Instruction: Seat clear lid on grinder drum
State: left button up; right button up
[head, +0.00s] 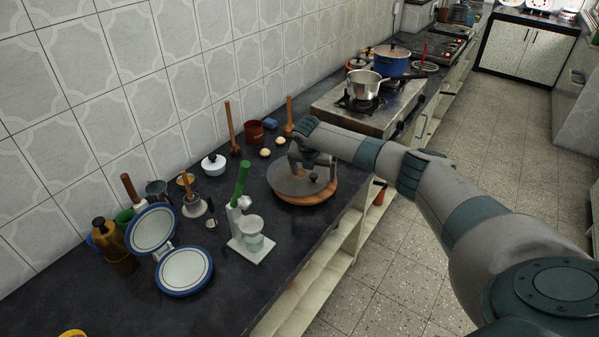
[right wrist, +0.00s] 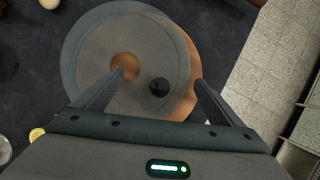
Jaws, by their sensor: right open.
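A round grey disc (head: 288,185) lies on an orange-brown round base (head: 300,199) near the counter's front edge. In the right wrist view the disc (right wrist: 95,85) sits off to the left of the base (right wrist: 187,100), with a brown round centre and a black knob (right wrist: 159,87) off centre. I cannot tell for sure whether the disc is the clear lid or the base the drum. My right gripper (head: 313,170) is open over the disc; in the right wrist view its fingers (right wrist: 154,82) stand either side of the knob, apart from it. My left gripper is out of view.
A white press with a green handle (head: 240,190) and a clear cup (head: 250,226) stands to the left. A stove with a steel pan (head: 365,85) is behind.

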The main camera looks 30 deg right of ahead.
jog(key=shift+w+d+f, duration=0.1)
jog(key=shift+f, duration=0.4)
jog(key=c, duration=1.3)
